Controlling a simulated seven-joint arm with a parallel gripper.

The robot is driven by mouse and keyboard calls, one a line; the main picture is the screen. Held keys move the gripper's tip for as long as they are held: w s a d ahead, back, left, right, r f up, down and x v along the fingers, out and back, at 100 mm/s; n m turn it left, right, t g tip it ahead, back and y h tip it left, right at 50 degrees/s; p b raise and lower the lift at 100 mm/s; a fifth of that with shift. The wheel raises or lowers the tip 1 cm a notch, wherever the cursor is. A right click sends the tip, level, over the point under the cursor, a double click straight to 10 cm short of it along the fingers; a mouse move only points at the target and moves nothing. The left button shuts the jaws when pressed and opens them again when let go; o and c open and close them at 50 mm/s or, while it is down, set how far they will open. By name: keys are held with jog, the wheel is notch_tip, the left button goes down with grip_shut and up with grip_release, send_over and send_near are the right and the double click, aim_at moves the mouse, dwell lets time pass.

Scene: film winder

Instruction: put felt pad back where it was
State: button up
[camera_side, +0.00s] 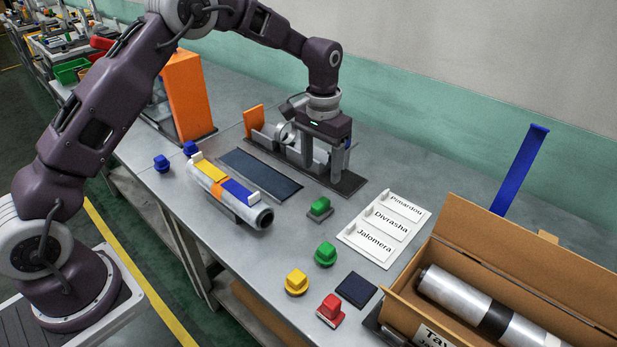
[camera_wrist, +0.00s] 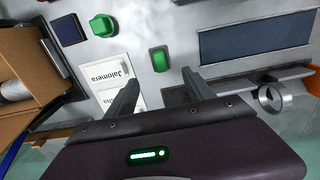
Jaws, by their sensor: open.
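A small dark navy square pad (camera_side: 356,290) lies flat on the grey bench at the front, between the red knob and the brown box; it looks like the felt pad. It also shows at the upper left of the wrist view (camera_wrist: 68,28). A longer dark blue-grey rectangular pad (camera_side: 260,174) lies farther back beside the roll; it also shows in the wrist view (camera_wrist: 255,38). My gripper (camera_side: 322,163) is open and points down at the metal fixture at the back, well away from the square pad. In the wrist view nothing shows between its fingers (camera_wrist: 162,92).
Green (camera_side: 320,208), yellow (camera_side: 296,282) and red (camera_side: 330,310) knobs stand on the bench. White name cards (camera_side: 384,228) lie beside an open cardboard box (camera_side: 480,260) holding a roll. A colour-banded roll (camera_side: 262,217) lies left; an orange block (camera_side: 187,95) stands behind it.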

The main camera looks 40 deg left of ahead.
jog(key=s+r+t, duration=0.2)
jog(key=s+r, duration=0.9)
jog(key=r, duration=0.5)
jog(key=s+a+r+t, duration=0.1)
jog(key=s+r+t, duration=0.1)
jog(key=s, duration=2.1)
jog(key=shift+s+a+t, duration=0.15)
jog(key=shift+t, duration=0.65)
